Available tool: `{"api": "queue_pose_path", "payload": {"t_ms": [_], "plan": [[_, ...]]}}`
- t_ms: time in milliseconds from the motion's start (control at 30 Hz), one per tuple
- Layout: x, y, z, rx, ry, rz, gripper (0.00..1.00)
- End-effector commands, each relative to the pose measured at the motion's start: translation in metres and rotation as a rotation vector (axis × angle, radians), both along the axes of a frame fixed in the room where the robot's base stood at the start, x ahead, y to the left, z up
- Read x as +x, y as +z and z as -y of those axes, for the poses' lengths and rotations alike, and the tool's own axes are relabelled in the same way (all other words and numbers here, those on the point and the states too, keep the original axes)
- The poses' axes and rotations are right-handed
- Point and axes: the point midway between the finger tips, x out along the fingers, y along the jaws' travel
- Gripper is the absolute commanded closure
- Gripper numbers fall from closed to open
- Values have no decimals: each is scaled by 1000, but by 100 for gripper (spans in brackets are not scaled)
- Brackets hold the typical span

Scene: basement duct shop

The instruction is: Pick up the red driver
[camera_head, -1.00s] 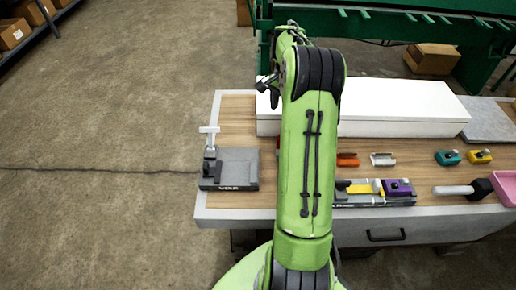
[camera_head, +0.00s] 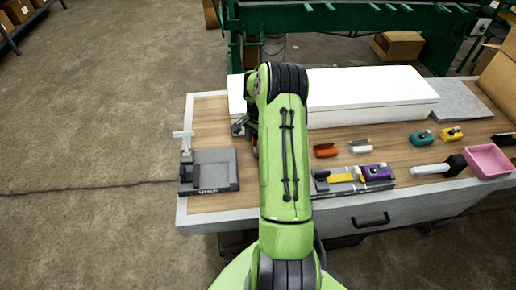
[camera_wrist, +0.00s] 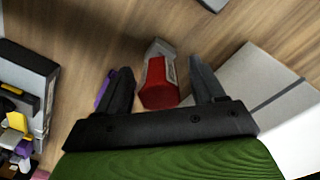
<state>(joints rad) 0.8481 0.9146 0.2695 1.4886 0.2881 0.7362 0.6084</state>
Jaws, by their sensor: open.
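The red driver (camera_wrist: 157,88) lies on the wooden bench top in the wrist view, with a red body and a grey end pointing up the picture. My gripper (camera_wrist: 158,74) is open, with one dark finger on each side of the driver. Gaps show between the driver and both fingers, and I cannot tell the height between them. In the head view my arm hides most of the gripper and the driver.
A clamp fixture (camera_head: 208,172) stands left on the bench. A long white box (camera_head: 370,92) lies behind. Right are an orange piece (camera_head: 325,151), a grey holder (camera_head: 380,184) with yellow and purple items, a mallet (camera_head: 440,168) and a pink bin (camera_head: 488,160).

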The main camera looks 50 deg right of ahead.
Motion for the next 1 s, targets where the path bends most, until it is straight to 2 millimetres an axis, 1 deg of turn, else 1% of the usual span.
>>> {"api": "queue_pose_path", "payload": {"t_ms": [100,133,567,867,933,1000], "plan": [[0,1,0,-1,0,0,32],[0,1,0,-1,0,0,33],[0,1,0,-1,0,0,99],[0,2,0,-1,0,1,100],[1,9,1,-4,0,2,100],[1,22,1,-5,1,3,100]]}}
